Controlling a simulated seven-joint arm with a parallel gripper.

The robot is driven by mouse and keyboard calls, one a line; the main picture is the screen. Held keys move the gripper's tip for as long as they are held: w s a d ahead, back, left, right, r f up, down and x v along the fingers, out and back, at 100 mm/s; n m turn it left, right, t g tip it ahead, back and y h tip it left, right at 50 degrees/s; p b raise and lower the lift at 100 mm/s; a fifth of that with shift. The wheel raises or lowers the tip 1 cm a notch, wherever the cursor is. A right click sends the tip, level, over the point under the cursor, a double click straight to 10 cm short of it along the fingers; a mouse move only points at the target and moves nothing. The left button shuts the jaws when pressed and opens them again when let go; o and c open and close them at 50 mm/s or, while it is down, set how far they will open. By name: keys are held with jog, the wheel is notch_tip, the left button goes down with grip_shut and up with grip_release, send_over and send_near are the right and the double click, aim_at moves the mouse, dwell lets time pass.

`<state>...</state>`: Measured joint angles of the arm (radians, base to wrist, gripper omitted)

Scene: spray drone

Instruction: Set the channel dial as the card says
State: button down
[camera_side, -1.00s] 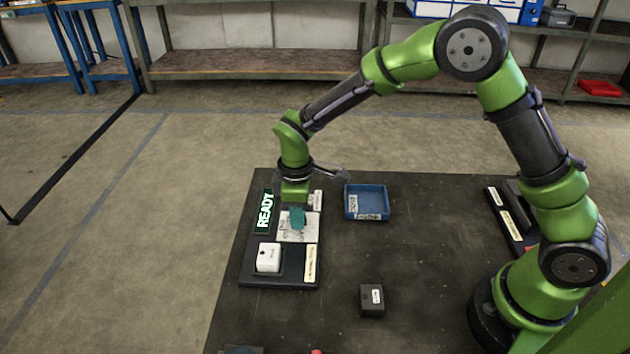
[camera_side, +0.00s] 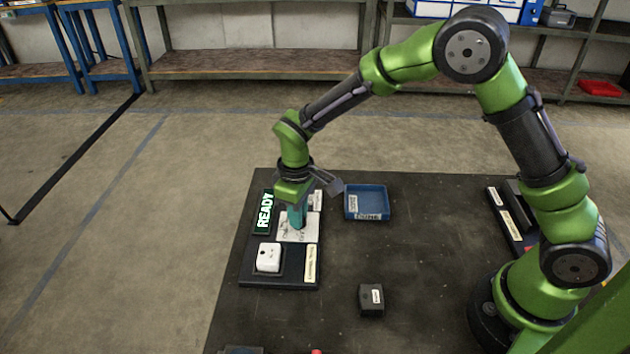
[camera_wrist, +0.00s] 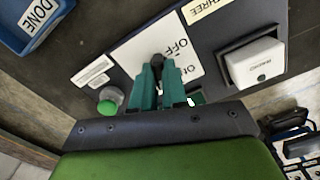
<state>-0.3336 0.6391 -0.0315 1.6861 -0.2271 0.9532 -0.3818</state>
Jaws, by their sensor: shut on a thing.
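A white dial plate (camera_side: 286,236) lies on the black panel at the left of the table. In the wrist view the plate (camera_wrist: 135,52) shows the words OFF and ON. My gripper (camera_wrist: 158,70) has its teal fingers down at the plate, shut on a small dark knob (camera_wrist: 157,60). The fingers hide most of the knob, so its pointer setting cannot be read. In the side view my gripper (camera_side: 297,224) stands over the plate and covers the knob. A cream label strip (camera_wrist: 205,8) ends in THREE; the rest is cut off.
A lit green READY sign (camera_side: 264,210) stands left of the plate. A white block-like switch (camera_side: 268,257) sits in front. A green button (camera_wrist: 109,100) is near the fingers. A blue DONE tray (camera_side: 367,202) and a dark labelled box (camera_side: 371,299) lie to the right.

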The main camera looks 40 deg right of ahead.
jog(key=m, duration=0.4)
jog(key=shift+m, duration=0.3)
jog(key=shift+r, duration=0.1)
dwell(0.4)
jog(key=c, duration=1.2)
grip_release()
jog(key=shift+o, duration=0.2)
notch_tip(320, 180, up, 17)
